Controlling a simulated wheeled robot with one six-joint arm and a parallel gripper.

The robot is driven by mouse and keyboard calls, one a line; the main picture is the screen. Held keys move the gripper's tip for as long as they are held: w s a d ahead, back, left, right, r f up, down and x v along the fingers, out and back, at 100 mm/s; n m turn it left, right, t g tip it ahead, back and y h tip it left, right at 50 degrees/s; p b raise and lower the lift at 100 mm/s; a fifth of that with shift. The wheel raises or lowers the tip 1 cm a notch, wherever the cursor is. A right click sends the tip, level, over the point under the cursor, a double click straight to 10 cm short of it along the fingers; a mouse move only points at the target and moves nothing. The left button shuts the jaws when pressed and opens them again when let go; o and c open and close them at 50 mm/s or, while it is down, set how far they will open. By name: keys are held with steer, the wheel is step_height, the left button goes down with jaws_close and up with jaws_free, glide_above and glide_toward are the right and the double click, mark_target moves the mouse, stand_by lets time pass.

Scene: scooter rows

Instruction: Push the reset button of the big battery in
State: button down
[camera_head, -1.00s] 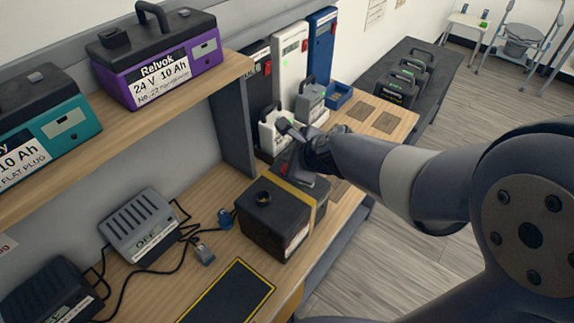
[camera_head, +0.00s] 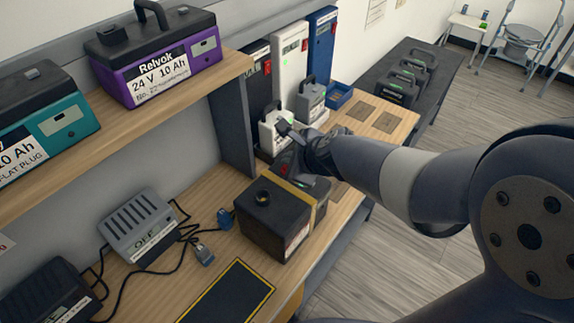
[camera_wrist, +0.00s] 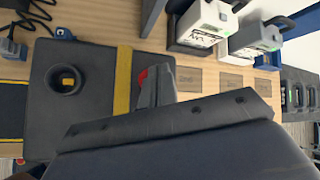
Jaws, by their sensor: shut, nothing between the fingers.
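The big battery (camera_head: 268,225) is a black box with a yellow strap, standing on the wooden bench. It fills the left of the wrist view (camera_wrist: 95,110). On its top is a round dark collar (camera_head: 263,197) with a yellow piece inside, also clear in the wrist view (camera_wrist: 65,80); I cannot tell whether this is the reset button. My gripper (camera_wrist: 155,85) is shut and empty, over the battery's strap end, to the right of the collar. A small red patch shows beside the fingers. Whether they touch the battery is unclear, and my gripper hides part of its far end.
Grey and white batteries (camera_head: 310,103) stand behind my gripper. A grey charger (camera_head: 138,224) with cables and blue plugs lies left of the big battery. A shelf above holds a purple battery (camera_head: 155,60) and a teal one (camera_head: 45,125). A yellow-edged black mat (camera_head: 228,294) lies in front.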

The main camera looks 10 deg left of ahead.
steer(key=shift+f+b, duration=0.7)
steer(key=shift+f, duration=0.05)
stand_by(0.5)
steer(key=shift+r, duration=0.1)
steer(key=shift+r+p, duration=1.05)
steer(key=shift+p, duration=0.1)
step_height(320, 180, up, 5)
steer(key=p, duration=0.5)
steer(key=shift+s, duration=0.1)
stand_by(0.6)
